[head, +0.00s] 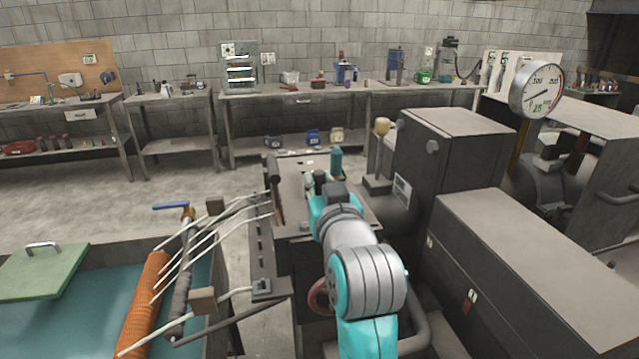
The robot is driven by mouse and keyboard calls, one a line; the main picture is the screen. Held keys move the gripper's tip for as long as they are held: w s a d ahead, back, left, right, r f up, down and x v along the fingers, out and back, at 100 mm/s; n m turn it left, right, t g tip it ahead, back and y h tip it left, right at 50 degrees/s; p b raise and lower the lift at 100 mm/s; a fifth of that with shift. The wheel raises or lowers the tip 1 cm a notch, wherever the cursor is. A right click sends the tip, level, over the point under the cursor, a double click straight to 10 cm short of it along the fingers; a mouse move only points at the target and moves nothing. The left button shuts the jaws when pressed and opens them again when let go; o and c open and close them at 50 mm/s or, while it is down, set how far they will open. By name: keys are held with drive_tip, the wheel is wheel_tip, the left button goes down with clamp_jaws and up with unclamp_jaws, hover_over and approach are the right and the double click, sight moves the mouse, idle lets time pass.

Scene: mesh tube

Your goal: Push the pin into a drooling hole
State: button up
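A dark grey sleeve-like tube (182,285) runs up a teal-lined tank at the lower left, below a blue-handled valve (172,206). Several thin pale curved strands (225,228), perhaps jets of liquid, cross this area; I cannot tell which hole each comes from. A ribbed orange tube (145,305) lies to its left. No pin can be made out. My turquoise and grey arm reaches forward to a dark bench, right of the tubes. My gripper (318,181) is at its far end over the bench, small and partly hidden by the arm, so its fingers and any held thing cannot be told.
A hammer-like tool (275,175) and a teal bottle (336,160) are on the dark bench (293,168). A green board (42,272) lies over the tank's left. Grey cabinets (520,260) and a dial gauge (536,91) stand right. Floor is clear beyond the tank.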

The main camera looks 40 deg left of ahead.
drive_tip(key=o, duration=0.5)
drive_tip(key=v, duration=1.2)
drive_tip(key=shift+s+d, duration=0.1)
